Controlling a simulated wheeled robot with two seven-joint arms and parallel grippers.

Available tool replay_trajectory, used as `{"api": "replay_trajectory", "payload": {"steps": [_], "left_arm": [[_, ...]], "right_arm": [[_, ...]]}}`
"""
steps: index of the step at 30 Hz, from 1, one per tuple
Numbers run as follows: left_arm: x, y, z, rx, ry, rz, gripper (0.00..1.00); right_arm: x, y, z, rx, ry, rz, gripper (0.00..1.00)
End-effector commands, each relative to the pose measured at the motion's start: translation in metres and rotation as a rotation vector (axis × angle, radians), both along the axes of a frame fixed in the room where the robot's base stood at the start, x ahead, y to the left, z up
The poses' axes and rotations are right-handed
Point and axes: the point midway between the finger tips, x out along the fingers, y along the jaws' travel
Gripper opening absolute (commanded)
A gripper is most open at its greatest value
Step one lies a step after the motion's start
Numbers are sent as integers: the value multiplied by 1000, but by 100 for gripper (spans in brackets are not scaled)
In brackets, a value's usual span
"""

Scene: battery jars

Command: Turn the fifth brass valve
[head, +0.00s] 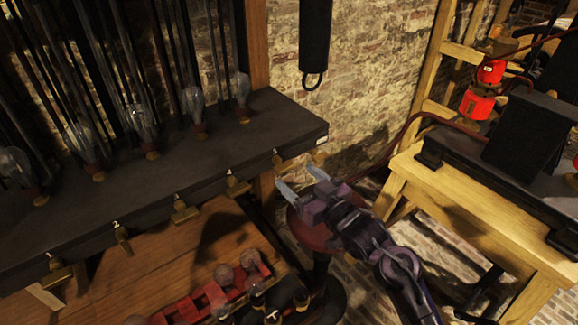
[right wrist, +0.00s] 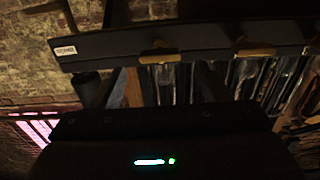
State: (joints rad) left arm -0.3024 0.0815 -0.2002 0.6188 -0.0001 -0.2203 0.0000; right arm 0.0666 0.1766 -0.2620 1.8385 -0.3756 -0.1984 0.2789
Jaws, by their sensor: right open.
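Brass valves line the front edge of a dark shelf in the head view. The first (head: 57,271), second (head: 122,238), third (head: 184,211) and fourth (head: 237,184) run from left to right. The fifth brass valve (head: 280,160) is nearest the shelf's right end. My right gripper (head: 303,182) is open and empty, its pale fingertips just below and to the right of the fifth valve, seemingly apart from it. In the right wrist view the fifth valve (right wrist: 160,56) appears ahead, with the fourth (right wrist: 256,50) to its right. My left gripper is not in view.
The dark shelf (head: 215,150) holds several glass bulbs (head: 195,110). Below it is a wooden tabletop (head: 150,265) with a red crate (head: 190,312). A round red seat (head: 305,232) is under my right gripper. A wooden bench (head: 470,205) stands at right.

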Motion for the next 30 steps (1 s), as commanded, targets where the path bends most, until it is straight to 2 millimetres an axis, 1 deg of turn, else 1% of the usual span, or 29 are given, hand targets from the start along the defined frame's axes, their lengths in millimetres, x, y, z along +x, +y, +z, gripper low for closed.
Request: {"api": "replay_trajectory", "payload": {"steps": [1,3,9,19,20,27,30], "left_arm": [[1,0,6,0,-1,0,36],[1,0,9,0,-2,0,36],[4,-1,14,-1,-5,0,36],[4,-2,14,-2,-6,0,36],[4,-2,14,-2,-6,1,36],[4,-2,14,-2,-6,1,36],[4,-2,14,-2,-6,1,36]], "right_arm": [[8,6,4,2,0,0,69],[16,12,4,2,0,0,69],[32,23,1,1,1,0,69],[35,26,-1,-1,1,-1,69],[35,26,-1,-1,1,-1,66],[35,25,-1,-1,1,-1,35],[35,25,-1,-1,1,-1,24]]}}
